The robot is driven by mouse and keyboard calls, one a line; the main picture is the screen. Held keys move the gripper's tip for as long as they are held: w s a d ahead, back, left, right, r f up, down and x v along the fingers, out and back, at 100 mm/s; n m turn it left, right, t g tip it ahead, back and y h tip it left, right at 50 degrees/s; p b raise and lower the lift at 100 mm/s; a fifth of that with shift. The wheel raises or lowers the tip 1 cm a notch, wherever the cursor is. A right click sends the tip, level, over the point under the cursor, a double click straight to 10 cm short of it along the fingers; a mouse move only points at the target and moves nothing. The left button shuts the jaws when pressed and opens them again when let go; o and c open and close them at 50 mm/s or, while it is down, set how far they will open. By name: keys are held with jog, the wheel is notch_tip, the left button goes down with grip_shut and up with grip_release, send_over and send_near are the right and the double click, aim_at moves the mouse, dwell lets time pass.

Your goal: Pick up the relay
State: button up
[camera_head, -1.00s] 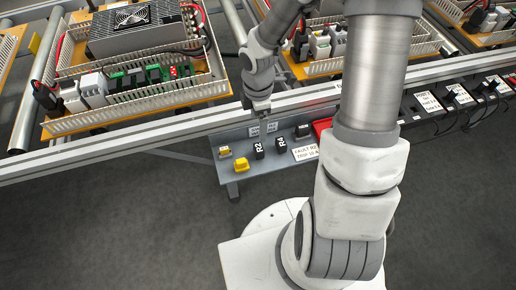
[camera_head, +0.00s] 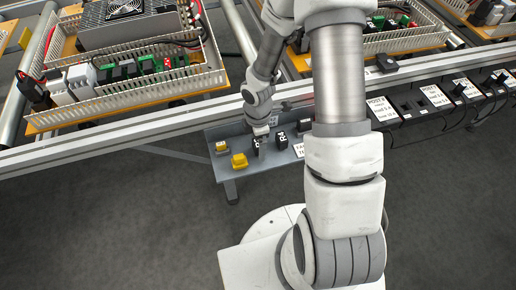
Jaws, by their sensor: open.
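Small black relay blocks stand on the grey shelf (camera_head: 227,172) below the rail. One, labelled R2 (camera_head: 257,146), is partly hidden by my gripper (camera_head: 261,138). Another, labelled R4 (camera_head: 282,141), stands just to its right. A further black block (camera_head: 304,125) stands at the back right of the shelf. My gripper points down right at the R2 block, with its fingers open. I cannot tell whether the fingers are around the block or only above it.
Two yellow pieces (camera_head: 239,161) sit on the shelf's left end. A metal rail (camera_head: 120,148) runs behind, with wired panels (camera_head: 120,85) beyond. Labelled port boxes (camera_head: 436,97) line the right. The floor in front is open.

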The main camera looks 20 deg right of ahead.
jog(key=shift+f, duration=0.4)
jog(key=shift+r, duration=0.1)
grip_shut()
